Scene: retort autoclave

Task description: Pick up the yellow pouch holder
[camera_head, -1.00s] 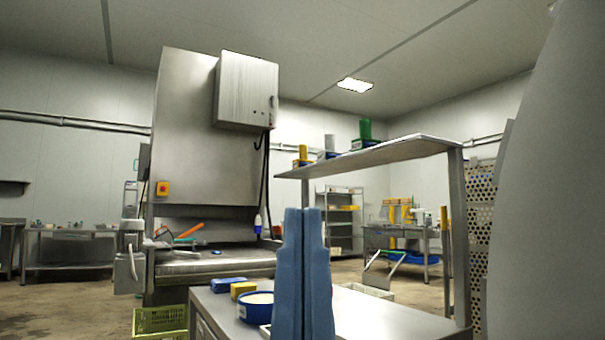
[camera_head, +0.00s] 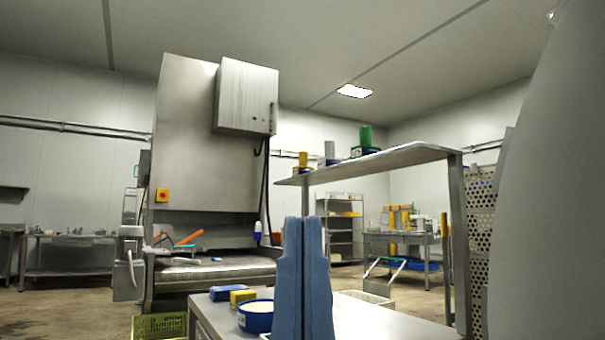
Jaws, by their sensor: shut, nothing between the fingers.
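My gripper (camera_head: 303,222) has two blue fingers. They point upward in the lower middle of the view, pressed together with nothing between them. A small yellow upright piece (camera_head: 303,160) stands at the left end of the raised metal shelf (camera_head: 400,158), above and beyond the fingertips and apart from them. Its lower part is partly hidden by the shelf edge. A yellow block (camera_head: 242,297) also lies on the steel table (camera_head: 375,318), left of the fingers. I cannot tell which of these two is the yellow pouch holder.
A grey piece (camera_head: 329,150) and a green piece (camera_head: 366,137) stand along the same shelf. A blue tub (camera_head: 256,318) and a blue item (camera_head: 228,293) are on the table beside the yellow block. The shelf post (camera_head: 460,245) rises at right. A large steel machine (camera_head: 205,150) stands behind.

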